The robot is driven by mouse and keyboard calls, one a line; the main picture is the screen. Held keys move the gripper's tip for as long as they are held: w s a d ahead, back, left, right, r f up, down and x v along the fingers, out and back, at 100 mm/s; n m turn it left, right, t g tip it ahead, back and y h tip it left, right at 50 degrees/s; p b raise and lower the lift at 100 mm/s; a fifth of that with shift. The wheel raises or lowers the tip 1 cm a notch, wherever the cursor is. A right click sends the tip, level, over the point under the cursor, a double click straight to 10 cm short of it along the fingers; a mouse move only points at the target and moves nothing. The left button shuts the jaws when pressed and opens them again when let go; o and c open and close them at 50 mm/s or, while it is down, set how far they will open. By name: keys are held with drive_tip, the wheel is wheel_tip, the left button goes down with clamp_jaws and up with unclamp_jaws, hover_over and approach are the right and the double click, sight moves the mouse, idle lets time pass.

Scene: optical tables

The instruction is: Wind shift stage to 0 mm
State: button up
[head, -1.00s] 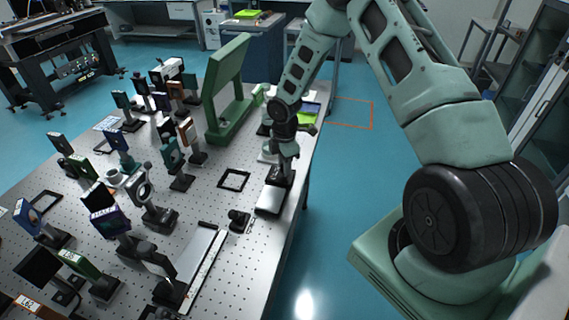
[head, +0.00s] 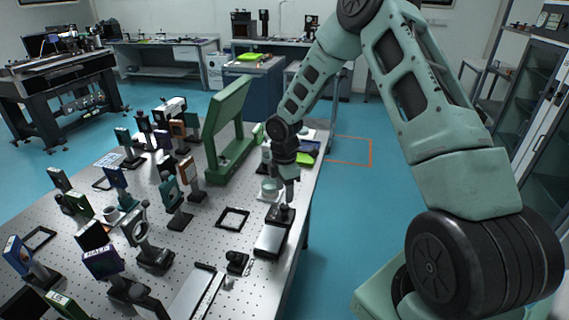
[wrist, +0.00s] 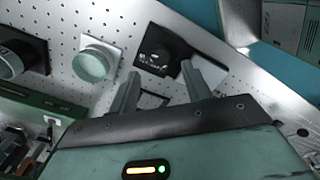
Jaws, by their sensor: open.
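My gripper (head: 287,202) is open and points down near the table's right edge in the head view. Just below it is a black block with a silver plate (head: 270,239), which looks like a stage; I cannot read a label or scale. In the wrist view my two fingers (wrist: 168,88) are apart with nothing held. Beyond them lies a black square unit (wrist: 160,50) with a round top and small pale markings. A pale green round knob (wrist: 95,62) on a white base is left of it. I cannot tell which part is the shift stage, or its reading.
A black knobbed mount (head: 237,262) and a flat black frame (head: 232,218) are left of the plate. A green arch (head: 229,130) stands behind. Several optic mounts crowd the perforated table's left side. Open floor (head: 345,220) lies right of the table.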

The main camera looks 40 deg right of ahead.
sight(284, 205)
wheel_tip(284, 205, up, 12)
drive_tip(key=b, duration=0.1)
drive_tip(key=shift+f, duration=0.1)
idle(0.5)
drive_tip(key=s+a+r+m+b, duration=0.1)
drive_tip(key=s+a+r, duration=0.1)
drive_tip(key=s+a, duration=0.5)
drive_tip(key=s+a+r+m+b, duration=0.1)
drive_tip(key=s+a+m, duration=0.15)
drive_tip(key=a, duration=0.75)
drive_tip(key=s+a+m, duration=0.2)
drive_tip(key=s+a, duration=0.2)
drive_tip(key=s, duration=0.6)
drive_tip(key=s+a+m, duration=0.2)
drive_tip(key=s+a, duration=0.3)
drive_tip(key=s, duration=0.6)
drive_tip(key=shift+a+r+y+b, duration=0.25)
drive_tip(key=shift+r+y+b, duration=0.05)
drive_tip(key=shift+r, duration=0.1)
drive_tip(key=shift+d+m, duration=0.1)
drive_tip(key=shift+m, duration=0.15)
